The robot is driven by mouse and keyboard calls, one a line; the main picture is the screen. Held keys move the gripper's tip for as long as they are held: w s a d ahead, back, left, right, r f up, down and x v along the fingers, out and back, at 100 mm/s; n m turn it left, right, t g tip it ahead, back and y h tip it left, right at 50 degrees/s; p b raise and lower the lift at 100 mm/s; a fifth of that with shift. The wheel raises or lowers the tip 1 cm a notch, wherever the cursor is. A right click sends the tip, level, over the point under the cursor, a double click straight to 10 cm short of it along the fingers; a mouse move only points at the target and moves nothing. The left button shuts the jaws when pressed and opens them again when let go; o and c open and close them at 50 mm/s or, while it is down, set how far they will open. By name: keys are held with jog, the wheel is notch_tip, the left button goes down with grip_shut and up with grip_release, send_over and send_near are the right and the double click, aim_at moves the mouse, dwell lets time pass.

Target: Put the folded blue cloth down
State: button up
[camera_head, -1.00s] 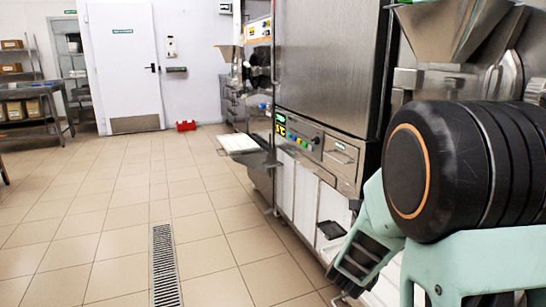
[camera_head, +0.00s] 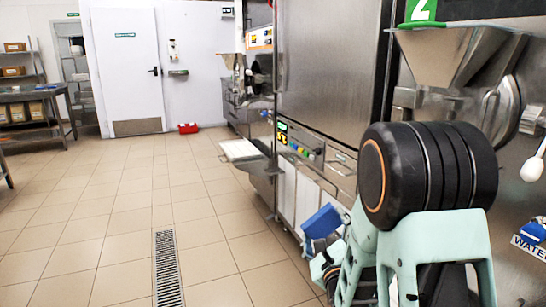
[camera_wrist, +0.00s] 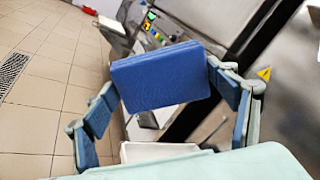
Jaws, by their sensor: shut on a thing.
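The folded blue cloth (camera_wrist: 160,78) is a neat flat rectangle in the middle of the wrist view. My gripper (camera_wrist: 165,85) is shut on it, with one finger at each side edge. In the head view the cloth (camera_head: 323,221) shows at the lower middle right, held in the air in front of the machine fronts. My gripper (camera_head: 325,236) there is partly hidden by my own arm. What lies directly under the cloth is mostly hidden.
A steel machine (camera_head: 325,70) with a lit control panel (camera_head: 298,148) stands along the right. A white tray (camera_head: 241,150) juts from the machine row. The tiled floor (camera_head: 110,225) with a drain grate (camera_head: 166,268) is clear on the left. A red object (camera_head: 188,128) lies by the far wall.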

notch_tip(320, 180, up, 34)
jog(key=p, duration=3.3)
jog(key=shift+r, duration=0.15)
jog(key=shift+d, duration=0.25)
